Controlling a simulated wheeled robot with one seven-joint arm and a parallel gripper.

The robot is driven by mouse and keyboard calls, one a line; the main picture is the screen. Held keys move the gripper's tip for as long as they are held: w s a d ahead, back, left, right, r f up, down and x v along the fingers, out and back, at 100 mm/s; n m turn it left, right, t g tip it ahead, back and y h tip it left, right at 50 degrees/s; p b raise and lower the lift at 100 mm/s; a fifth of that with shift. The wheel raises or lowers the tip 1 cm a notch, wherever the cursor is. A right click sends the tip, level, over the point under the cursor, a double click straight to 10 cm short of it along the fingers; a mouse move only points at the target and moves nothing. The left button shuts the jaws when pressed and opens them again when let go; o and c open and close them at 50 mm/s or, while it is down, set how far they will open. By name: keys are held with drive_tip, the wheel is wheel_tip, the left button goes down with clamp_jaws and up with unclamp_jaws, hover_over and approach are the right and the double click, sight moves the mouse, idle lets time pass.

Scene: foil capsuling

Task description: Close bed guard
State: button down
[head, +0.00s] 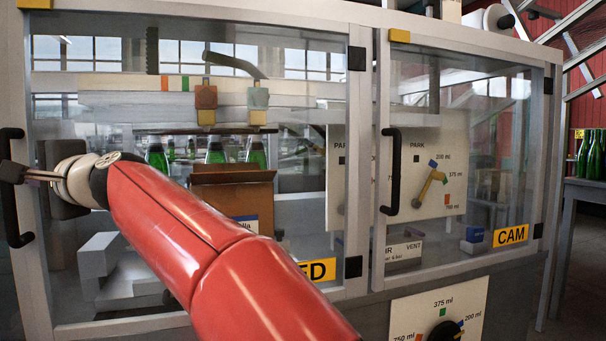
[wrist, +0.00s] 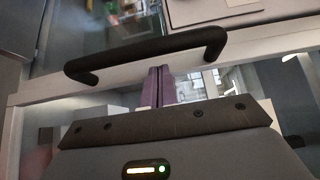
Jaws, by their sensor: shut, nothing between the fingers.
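The bed guard is the left clear panel (head: 300,215) in a pale frame, with a yellow label ending in "ED" partly hidden by my red arm. Dark hinges sit on its right edge. It looks about in line with the machine front; I cannot tell whether it is fully closed. Its black bar handle (head: 14,225) is at the far left edge, and also crosses the wrist view (wrist: 150,52). My gripper (head: 32,175) is at that handle. In the wrist view its purple fingers (wrist: 156,84) are together and empty, just by the handle bar; contact is unclear.
The CAM guard (head: 470,150) with its own black handle (head: 393,172) is to the right. Behind the bed guard are green bottles (head: 216,153) and a brown carton (head: 235,195). A dial panel (head: 440,315) is below right. A table with bottles (head: 588,155) stands far right.

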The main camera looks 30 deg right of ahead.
drive_tip(key=shift+w+d+f, duration=0.1)
drive_tip(key=shift+w+d, duration=0.25)
drive_tip(key=shift+w, duration=0.2)
drive_tip(key=shift+h, duration=0.3)
drive_tip(key=a+b+v, duration=0.1)
drive_tip(key=b+v, duration=0.2)
drive_tip(key=v, duration=0.5)
drive_tip(key=s+d+f+n+g+h, duration=0.2)
drive_tip(key=s+d+f, duration=0.6)
drive_tip(key=f, duration=0.6)
drive_tip(key=s+d+f+n+g+h, duration=0.3)
drive_tip(key=s+d+f+h, duration=0.3)
drive_tip(key=f, duration=0.8)
drive_tip(key=s+d+f+n+g+h, duration=0.2)
drive_tip(key=s+d+f+n+h, duration=0.2)
drive_tip(key=s+d+f, duration=0.5)
wheel_tip(320, 180, down, 5)
drive_tip(key=shift+s+d+r, duration=0.1)
drive_tip(key=shift+s+d, duration=0.3)
drive_tip(key=shift+s, duration=0.8)
